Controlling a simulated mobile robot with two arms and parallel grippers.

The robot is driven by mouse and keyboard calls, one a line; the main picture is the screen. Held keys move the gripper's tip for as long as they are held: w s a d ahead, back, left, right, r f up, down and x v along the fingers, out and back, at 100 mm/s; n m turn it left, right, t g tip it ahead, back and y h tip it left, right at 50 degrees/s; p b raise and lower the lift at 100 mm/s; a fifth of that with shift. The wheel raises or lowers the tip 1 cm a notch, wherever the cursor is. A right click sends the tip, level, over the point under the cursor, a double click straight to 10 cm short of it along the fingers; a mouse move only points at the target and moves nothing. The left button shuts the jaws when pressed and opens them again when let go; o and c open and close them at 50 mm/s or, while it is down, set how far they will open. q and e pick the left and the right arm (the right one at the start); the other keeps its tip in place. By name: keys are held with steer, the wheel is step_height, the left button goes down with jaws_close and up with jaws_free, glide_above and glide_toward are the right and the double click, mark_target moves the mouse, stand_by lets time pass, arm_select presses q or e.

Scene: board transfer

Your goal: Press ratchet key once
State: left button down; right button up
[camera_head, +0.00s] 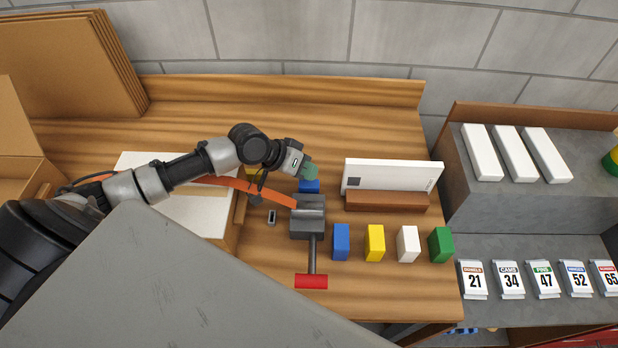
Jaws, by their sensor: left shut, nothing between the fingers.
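A grey ratchet-like block (308,224) sits on the wooden bench, with an orange strap (240,185) running to it from the left. A dark shaft (312,254) with a red bar (311,282) at its end extends from the block toward the front. A small dark grey key-like piece (272,217) lies just left of the block. I cannot tell which part is the ratchet key. My left gripper (308,171) is shut and empty, above and behind the block, by a blue piece (309,186) at its back. Whether it touches that piece is unclear. My right gripper is out of view.
Blue (341,242), yellow (375,243), white (408,244) and green (441,245) blocks stand in a row to the right. Behind them a white board (395,174) stands in a brown holder (386,201). A pale slab (203,212) lies under my left arm.

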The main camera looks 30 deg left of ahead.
mark_target(307, 181)
arm_select(q)
step_height(307, 181, up, 5)
steer(key=p, duration=0.5)
steer(key=shift+r, duration=0.1)
stand_by(0.5)
stand_by(0.5)
